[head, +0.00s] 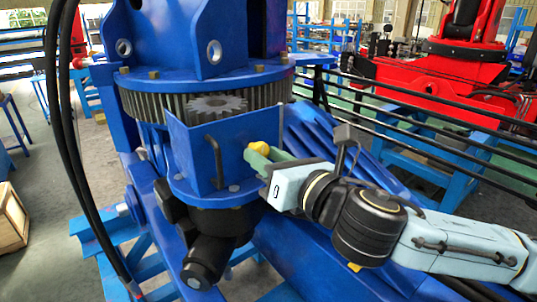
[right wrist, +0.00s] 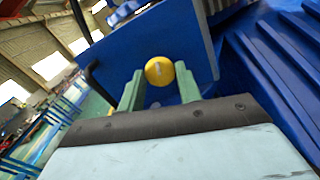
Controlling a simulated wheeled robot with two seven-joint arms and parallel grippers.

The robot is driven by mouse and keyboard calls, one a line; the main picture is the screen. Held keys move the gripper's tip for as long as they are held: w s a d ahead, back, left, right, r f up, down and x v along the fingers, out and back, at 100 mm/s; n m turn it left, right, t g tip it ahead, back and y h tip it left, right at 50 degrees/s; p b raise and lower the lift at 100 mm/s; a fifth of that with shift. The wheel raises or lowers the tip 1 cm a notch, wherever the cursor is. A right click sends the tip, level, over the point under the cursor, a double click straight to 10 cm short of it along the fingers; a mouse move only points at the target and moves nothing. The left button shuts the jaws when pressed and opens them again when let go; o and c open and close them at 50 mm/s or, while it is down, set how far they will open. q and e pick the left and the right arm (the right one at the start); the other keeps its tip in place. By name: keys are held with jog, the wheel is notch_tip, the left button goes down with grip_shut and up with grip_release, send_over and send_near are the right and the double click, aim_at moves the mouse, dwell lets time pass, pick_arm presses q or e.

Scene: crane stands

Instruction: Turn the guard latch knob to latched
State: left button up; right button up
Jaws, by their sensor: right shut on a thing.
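The guard latch knob is a round yellow knob on the blue guard plate. In the head view the knob (head: 259,147) shows at the plate's right edge, partly behind my right gripper (head: 262,157). In the right wrist view the knob (right wrist: 159,71) sits between the green fingertips of my right gripper (right wrist: 160,88), with a pale mark on its face. The right gripper is shut on the knob. The blue guard plate (head: 222,165) stands upright in front of the gear and carries a dark handle (head: 214,160). My left gripper is not in view.
A toothed gear ring (head: 170,108) and small pinion (head: 217,104) lie behind and above the guard. Black hoses (head: 62,150) hang at the left. Blue ribbed beams (head: 330,150) lie to the right of the guard. A red crane (head: 450,70) stands in the right background.

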jog(key=m+p, duration=0.1)
jog(key=m, duration=0.3)
jog(key=shift+m, duration=0.3)
jog(key=m+p, duration=0.2)
jog(key=m, duration=0.2)
jog(key=shift+m, duration=0.3)
jog(key=m+p, duration=0.1)
jog(key=m, duration=0.1)
jog(key=shift+m, duration=2)
jog(key=o, duration=1)
jog(key=shift+c, duration=0.2)
